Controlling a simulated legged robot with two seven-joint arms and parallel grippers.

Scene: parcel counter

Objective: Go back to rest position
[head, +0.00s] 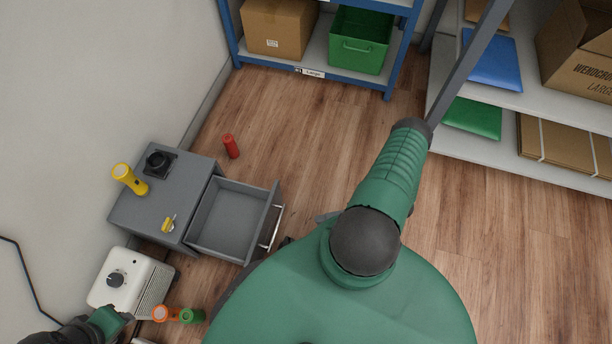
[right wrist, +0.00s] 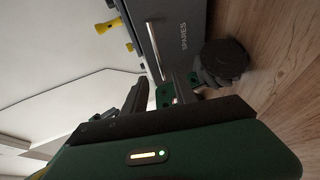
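My right gripper (right wrist: 158,92) shows in the right wrist view with its two dark fingers apart and nothing visible between them. Beyond it is the front of a grey drawer marked SPARES (right wrist: 182,35), with a bar handle (right wrist: 154,48). In the head view my body hides most of this gripper beside the drawer. The drawer (head: 226,218) is pulled out and looks empty. My left arm comes in at the bottom left corner of the head view. I cannot make out its fingers there.
A yellow torch (head: 124,174) and a small yellow item (head: 168,223) are on the grey cabinet (head: 186,186). A red torch (head: 231,146) is on the floor. A white device (head: 131,280) and orange (head: 162,313) and green (head: 192,315) torches are at lower left. Shelving lines the back and right.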

